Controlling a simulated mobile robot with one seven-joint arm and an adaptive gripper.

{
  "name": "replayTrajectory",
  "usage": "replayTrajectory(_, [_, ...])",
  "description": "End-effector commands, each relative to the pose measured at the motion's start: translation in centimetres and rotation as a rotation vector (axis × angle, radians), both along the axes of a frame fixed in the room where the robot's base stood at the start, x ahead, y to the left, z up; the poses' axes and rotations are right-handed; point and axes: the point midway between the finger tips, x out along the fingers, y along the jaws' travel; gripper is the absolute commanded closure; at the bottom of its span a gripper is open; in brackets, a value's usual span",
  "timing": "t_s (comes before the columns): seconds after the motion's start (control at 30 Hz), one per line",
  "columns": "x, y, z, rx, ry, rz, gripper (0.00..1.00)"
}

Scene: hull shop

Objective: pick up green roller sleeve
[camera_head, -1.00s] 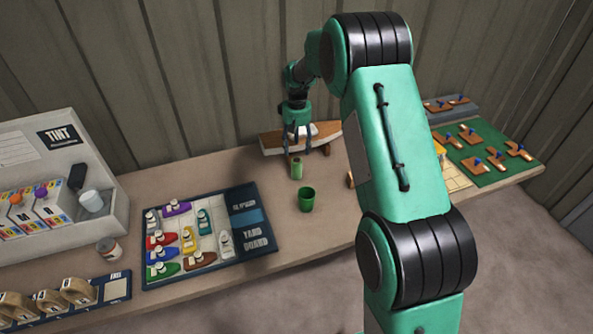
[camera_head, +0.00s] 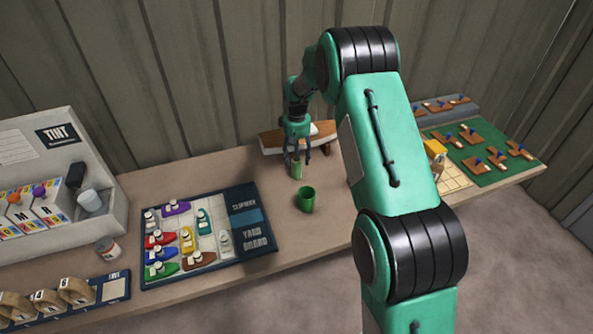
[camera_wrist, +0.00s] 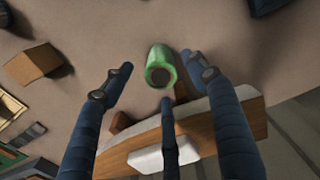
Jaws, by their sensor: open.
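The green roller sleeve (camera_head: 296,170) stands upright on the bench in the head view, just in front of the wooden boat model. In the wrist view the sleeve (camera_wrist: 160,66) shows its open hollow end, between and a little beyond the spread fingers.
A board with toy boats (camera_head: 235,200) is to the left, and a green mat (camera_head: 500,175) to the right. A wooden block (camera_wrist: 33,65) lies nearby.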

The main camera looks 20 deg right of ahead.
Motion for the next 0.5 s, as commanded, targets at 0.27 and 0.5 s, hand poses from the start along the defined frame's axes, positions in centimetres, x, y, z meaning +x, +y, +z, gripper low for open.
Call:
replayTrajectory(0.27, [0.0, 0.0, -3.2, 0.000, 0.000, 0.000, 0.42])
replayTrajectory(0.5, [0.0, 0.0, -3.5, 0.000, -0.001, 0.000, 0.42])
